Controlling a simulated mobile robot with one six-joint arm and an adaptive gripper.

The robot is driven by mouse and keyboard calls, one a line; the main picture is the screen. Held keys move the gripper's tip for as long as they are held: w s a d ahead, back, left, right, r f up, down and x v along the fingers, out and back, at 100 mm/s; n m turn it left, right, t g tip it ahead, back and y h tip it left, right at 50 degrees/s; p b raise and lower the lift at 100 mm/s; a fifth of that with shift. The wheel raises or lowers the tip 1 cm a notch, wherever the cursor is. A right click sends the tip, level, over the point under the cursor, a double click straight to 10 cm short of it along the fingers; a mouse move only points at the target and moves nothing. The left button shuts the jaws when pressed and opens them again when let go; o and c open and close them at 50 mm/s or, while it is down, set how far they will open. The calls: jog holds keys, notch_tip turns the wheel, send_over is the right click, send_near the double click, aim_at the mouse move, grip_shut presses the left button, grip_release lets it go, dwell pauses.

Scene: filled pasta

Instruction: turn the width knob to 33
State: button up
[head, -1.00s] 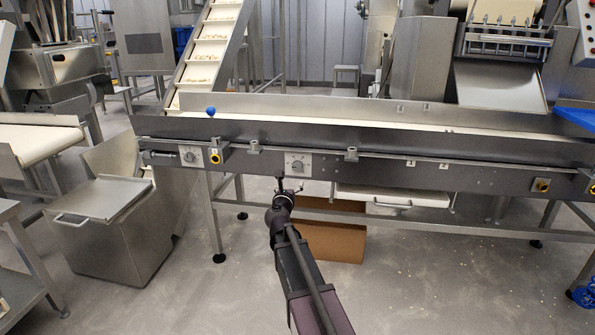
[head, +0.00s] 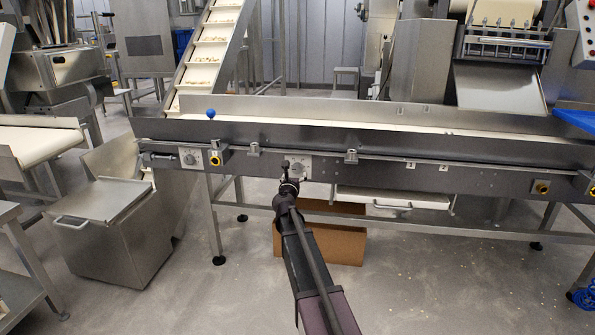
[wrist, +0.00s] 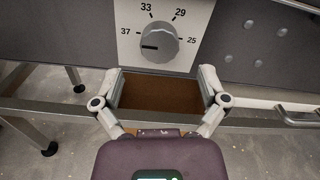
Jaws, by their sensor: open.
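The width knob (wrist: 159,42) is a round grey dial on a pale plate (wrist: 190,12), marked 37, 33, 29 and 25 from left round to right. Its dark pointer mark points left, a little below the 37 mark. In the head view the knob plate (head: 304,164) is on the front of the conveyor, partly hidden by my gripper (head: 289,175). In the wrist view my gripper (wrist: 158,80) is open and empty. Its fingers are wide apart, below the knob to left and right, not touching it.
Another dial plate (head: 190,156) and a yellow-ringed switch (head: 215,159) are to the left on the conveyor front (head: 400,174). A clamp (head: 351,156) sticks out to the right. A brown box (head: 335,238) and a white drawer (head: 392,198) are below.

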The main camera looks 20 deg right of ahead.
aim_at(297, 170)
jog(key=shift+x, duration=2.6)
jog(key=c, duration=1.1)
